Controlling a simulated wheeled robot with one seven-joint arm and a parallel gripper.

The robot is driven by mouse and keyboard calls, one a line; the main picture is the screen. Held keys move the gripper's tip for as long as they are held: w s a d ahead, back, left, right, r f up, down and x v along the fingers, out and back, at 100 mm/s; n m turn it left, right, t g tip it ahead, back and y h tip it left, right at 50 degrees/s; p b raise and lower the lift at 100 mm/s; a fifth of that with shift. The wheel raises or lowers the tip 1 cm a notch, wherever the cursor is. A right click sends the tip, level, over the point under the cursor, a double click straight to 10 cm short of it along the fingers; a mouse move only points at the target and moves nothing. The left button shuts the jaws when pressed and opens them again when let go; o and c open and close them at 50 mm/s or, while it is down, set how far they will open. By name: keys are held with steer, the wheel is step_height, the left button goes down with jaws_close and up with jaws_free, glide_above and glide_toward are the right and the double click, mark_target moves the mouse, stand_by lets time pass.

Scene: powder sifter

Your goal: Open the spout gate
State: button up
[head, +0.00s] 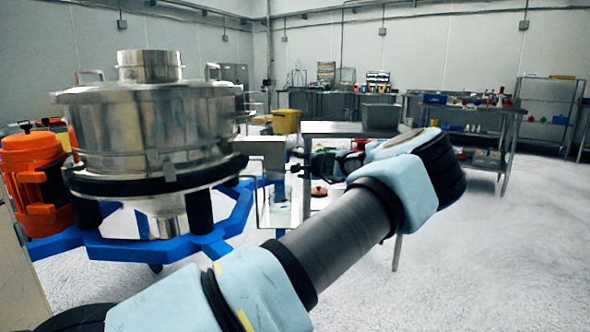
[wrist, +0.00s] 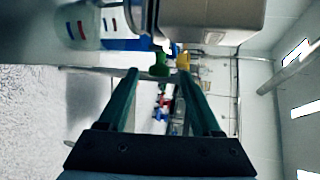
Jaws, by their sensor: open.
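The steel spout (head: 262,150) juts right from the round metal sifter (head: 150,120) in the head view. In the wrist view the spout body (wrist: 212,18) fills the top middle, beyond my fingertips. My gripper (head: 299,170) is just right of the spout's outer end, dark and small. In the wrist view my gripper (wrist: 158,74) has its two green-black fingers apart, with no held object between them. I cannot make out the gate as a separate part, nor whether the fingers touch it.
A clear container (head: 280,208) is below the spout. The sifter stands on a blue frame (head: 150,245) with an orange motor (head: 35,175) at left. A grey table (head: 345,129) is behind my arm. Open floor (head: 500,255) lies to the right.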

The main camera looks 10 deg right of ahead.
steer(key=x, duration=0.6)
steer(key=shift+w, duration=0.2)
steer(key=shift+a+f, duration=0.1)
steer(key=shift+a, duration=0.05)
jaws_close()
stand_by(1.1)
